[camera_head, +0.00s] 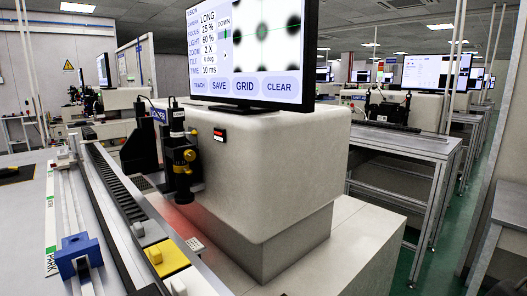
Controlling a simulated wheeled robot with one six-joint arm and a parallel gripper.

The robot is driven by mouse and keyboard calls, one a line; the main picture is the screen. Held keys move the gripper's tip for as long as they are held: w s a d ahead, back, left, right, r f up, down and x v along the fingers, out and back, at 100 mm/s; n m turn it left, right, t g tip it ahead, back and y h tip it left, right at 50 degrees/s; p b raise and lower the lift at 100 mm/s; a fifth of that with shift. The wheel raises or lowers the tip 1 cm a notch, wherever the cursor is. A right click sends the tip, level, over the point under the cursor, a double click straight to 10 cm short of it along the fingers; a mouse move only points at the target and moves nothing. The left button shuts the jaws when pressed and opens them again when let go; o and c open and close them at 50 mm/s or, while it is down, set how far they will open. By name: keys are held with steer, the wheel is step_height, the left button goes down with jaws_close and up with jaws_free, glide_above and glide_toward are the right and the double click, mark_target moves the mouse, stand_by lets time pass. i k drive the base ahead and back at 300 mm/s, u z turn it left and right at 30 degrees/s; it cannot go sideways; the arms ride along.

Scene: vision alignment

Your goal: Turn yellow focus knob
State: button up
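A black vision camera (178,128) stands upright on the left side of a large white machine housing. A small yellow focus knob (189,155) sticks out near the middle of its barrel, with more yellow just below it. Red light glows beneath the lens. A monitor (252,50) on top of the housing shows blurry dark dots with green cross lines and a settings list; its focus line appears to read 25 %. My gripper is not in view, and nothing visible touches the knob.
A rail (122,212) with a dark toothed strip runs past the camera on the left. A yellow block (167,257) and a blue block (78,252) sit near the front. The white housing (265,165) fills the space right of the camera. Green aisle floor (432,262) shows at right.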

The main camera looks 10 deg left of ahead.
mark_target(189, 156)
steer(key=z, duration=0.35)
steer(key=i, duration=0.25)
steer(key=u, duration=1.6)
